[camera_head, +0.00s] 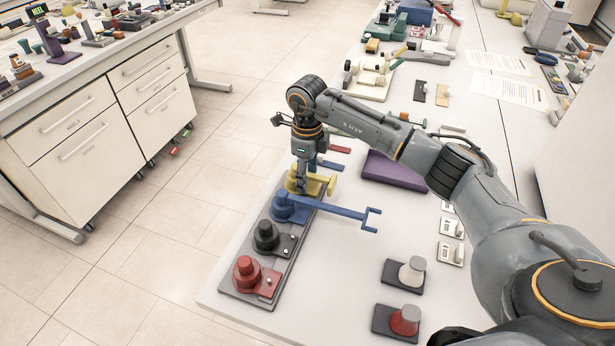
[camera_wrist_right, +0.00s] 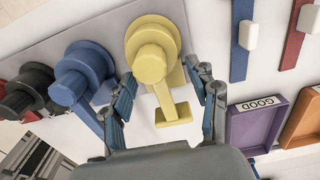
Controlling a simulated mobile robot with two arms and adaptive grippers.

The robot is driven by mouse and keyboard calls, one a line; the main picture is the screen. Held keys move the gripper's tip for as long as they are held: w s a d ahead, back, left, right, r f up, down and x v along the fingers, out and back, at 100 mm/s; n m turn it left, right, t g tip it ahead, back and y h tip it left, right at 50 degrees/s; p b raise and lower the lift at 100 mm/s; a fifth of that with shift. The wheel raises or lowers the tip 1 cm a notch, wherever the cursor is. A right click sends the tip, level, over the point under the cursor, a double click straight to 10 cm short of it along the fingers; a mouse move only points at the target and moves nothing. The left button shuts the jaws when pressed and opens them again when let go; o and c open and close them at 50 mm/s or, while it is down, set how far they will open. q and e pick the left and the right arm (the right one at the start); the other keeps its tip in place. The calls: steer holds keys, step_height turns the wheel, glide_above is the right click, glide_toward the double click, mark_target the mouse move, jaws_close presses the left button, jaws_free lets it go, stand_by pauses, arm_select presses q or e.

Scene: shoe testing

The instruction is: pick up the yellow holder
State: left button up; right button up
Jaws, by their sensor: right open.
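The yellow holder (camera_head: 325,184) stands on the grey board (camera_head: 258,285) near the table's left edge, partly hidden behind my right gripper (camera_head: 297,186) in the head view. In the right wrist view, the yellow holder (camera_wrist_right: 152,50) shows a round stepped knob and a narrow arm ending in a flat foot. My right gripper (camera_wrist_right: 160,76) is open, with one finger on each side of the yellow holder; I cannot tell whether they touch it. My left gripper is not in view.
On the same board are a blue holder (camera_head: 289,207) with a long forked arm, a black holder (camera_head: 266,237) and a red holder (camera_head: 248,274). A purple tray (camera_head: 395,169) lies to the right.

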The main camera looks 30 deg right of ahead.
steer(key=c, duration=1.2)
steer(key=shift+s, duration=0.1)
jaws_close()
steer(key=shift+r, duration=0.2)
